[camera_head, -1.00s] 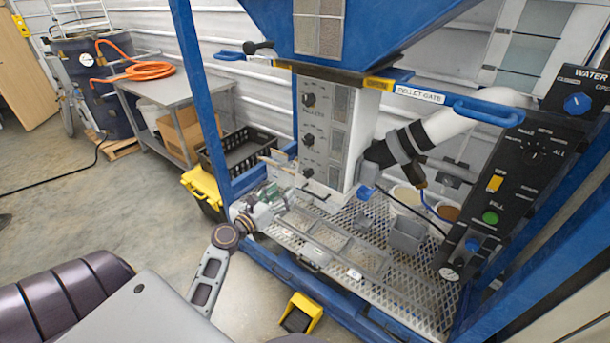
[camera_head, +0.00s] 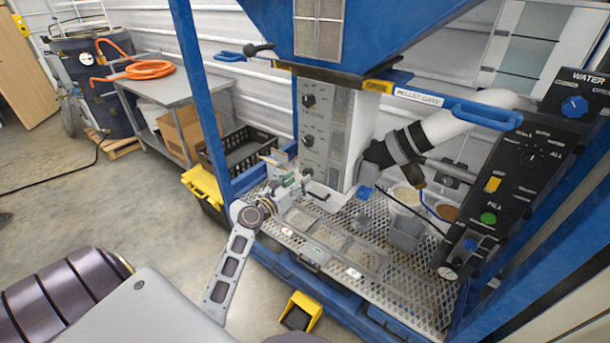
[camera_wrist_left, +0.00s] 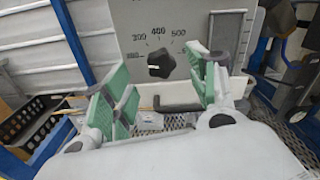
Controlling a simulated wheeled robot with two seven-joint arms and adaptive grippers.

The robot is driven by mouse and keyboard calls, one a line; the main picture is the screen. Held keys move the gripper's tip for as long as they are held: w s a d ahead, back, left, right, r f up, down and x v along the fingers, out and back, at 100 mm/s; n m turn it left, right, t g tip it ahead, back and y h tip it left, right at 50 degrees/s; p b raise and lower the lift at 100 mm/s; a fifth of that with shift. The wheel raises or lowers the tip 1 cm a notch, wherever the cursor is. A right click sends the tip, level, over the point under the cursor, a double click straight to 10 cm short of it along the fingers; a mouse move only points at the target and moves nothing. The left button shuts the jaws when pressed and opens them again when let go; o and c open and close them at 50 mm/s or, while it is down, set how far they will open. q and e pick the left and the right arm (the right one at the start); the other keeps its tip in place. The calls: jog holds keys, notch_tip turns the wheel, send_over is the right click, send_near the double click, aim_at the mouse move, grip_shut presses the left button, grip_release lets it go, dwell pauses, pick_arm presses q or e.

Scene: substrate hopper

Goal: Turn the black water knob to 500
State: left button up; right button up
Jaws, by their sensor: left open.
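A pale control panel (camera_head: 325,125) under the blue hopper carries several black knobs in a column. The lowest black knob (camera_head: 307,173) is small in the head view. In the left wrist view a black lobed knob (camera_wrist_left: 160,63) sits below a printed scale reading 300, 400 and 500; its exact pointer setting is hard to tell. My left gripper (camera_head: 289,182) is just left of the panel's lower part. In the wrist view its green-padded fingers (camera_wrist_left: 158,80) are open, one each side of the knob and apart from it. My right gripper is out of view.
A mesh shelf (camera_head: 395,285) lies below the panel, with a grey cup (camera_head: 405,235) on it. A dark bracket (camera_wrist_left: 180,107) sticks out under the knob. A blue post (camera_head: 207,100) stands left, and a black water box (camera_head: 580,95) is at right.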

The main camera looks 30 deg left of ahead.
aim_at(306, 174)
pick_arm(q)
jog(key=shift+w+d, duration=0.15)
jog(key=shift+w, duration=2)
jog(key=c, duration=1)
